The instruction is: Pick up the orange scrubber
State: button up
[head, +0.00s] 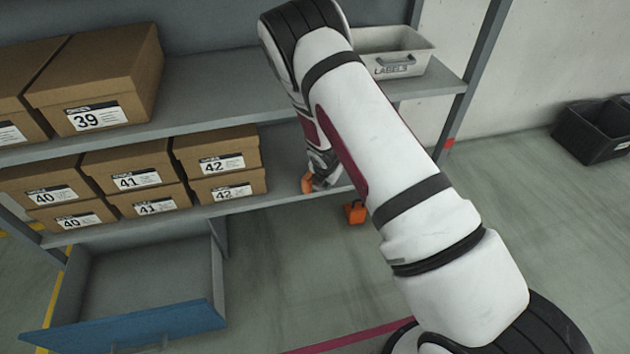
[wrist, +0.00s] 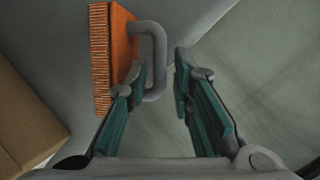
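The orange scrubber (wrist: 121,45) has a bristled side and a grey loop handle (wrist: 159,60). In the wrist view it stands at upper left on the grey shelf surface. My gripper (wrist: 163,68) is open, its teal-sided fingers apart. The left finger reaches by the loop, between the orange block and the handle's outer bar; the right finger is outside the handle. Contact is not clear. In the head view, the scrubber (head: 307,184) is a small orange patch beside my gripper (head: 322,180), partly hidden by it.
Shoe boxes (head: 151,179) stand left on the lower shelf (head: 255,203); an upper shelf (head: 205,100) is above, with a labelled grey bin (head: 395,65). Another orange object (head: 356,212) shows below the shelf's front edge. A blue-fronted drawer (head: 130,328) stands open below.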

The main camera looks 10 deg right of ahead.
jog(key=shift+b+x, duration=0.4)
jog(key=shift+x, duration=0.8)
grip_shut()
jog(key=shift+r, duration=0.2)
